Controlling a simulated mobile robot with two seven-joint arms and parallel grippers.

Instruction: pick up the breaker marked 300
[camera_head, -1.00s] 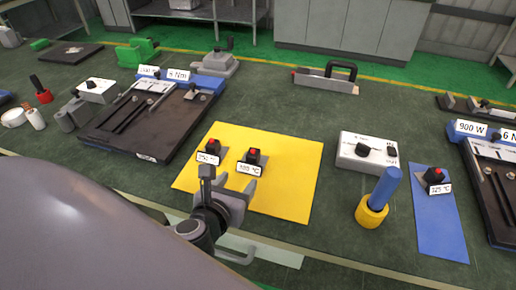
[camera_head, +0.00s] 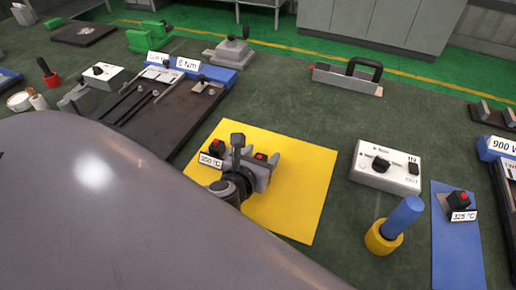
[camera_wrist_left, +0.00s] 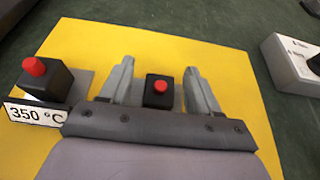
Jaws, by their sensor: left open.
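Two black breakers with red buttons stand on a yellow mat (camera_head: 300,210). The left breaker (camera_head: 216,148) is labelled 350 °C; it also shows in the left wrist view (camera_wrist_left: 38,80). The right breaker (camera_head: 261,157) has its label hidden behind my gripper. My left gripper (camera_head: 254,152) is open over the right breaker. In the left wrist view, this breaker (camera_wrist_left: 159,92) sits between the two open fingers (camera_wrist_left: 160,74), with a gap on each side. My right gripper is not in view.
A white control box (camera_head: 385,168) stands right of the mat. A blue handle in a yellow cup (camera_head: 384,240) stands nearer the front. A breaker labelled 325 °C (camera_head: 459,200) is on a blue mat (camera_head: 458,255). A dark fixture (camera_head: 165,125) lies to the left.

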